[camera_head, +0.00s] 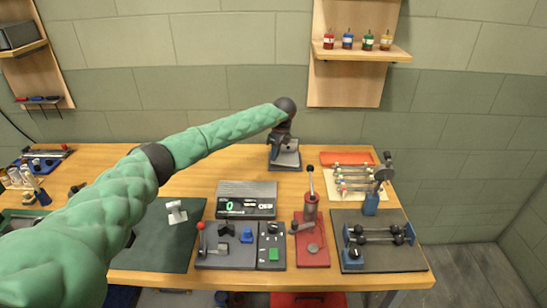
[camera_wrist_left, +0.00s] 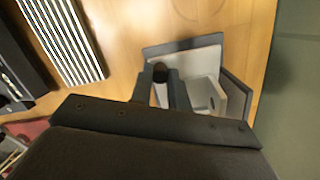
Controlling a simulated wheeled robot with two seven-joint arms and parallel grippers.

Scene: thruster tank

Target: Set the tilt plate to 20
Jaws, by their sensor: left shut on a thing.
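The tilt plate (camera_head: 288,160) is a light grey plate on a dark base, standing at the back of the wooden bench near the wall. It also shows in the left wrist view (camera_wrist_left: 204,58), with a pale grey block part beside the fingers. My left gripper (camera_head: 277,141) is at the tilt plate, coming from above. In the left wrist view my left gripper (camera_wrist_left: 161,88) is shut on a small dark rounded part of the tilt plate, mostly hidden between the fingers. No scale or angle reading is legible. My right gripper is not in view.
A digital display box (camera_head: 247,200) stands in front of the tilt plate. A red lever press (camera_head: 311,232), a control panel (camera_head: 226,248) and a dark valve board (camera_head: 377,244) fill the front. An orange tray (camera_head: 347,158) lies to the right. The wall is close behind.

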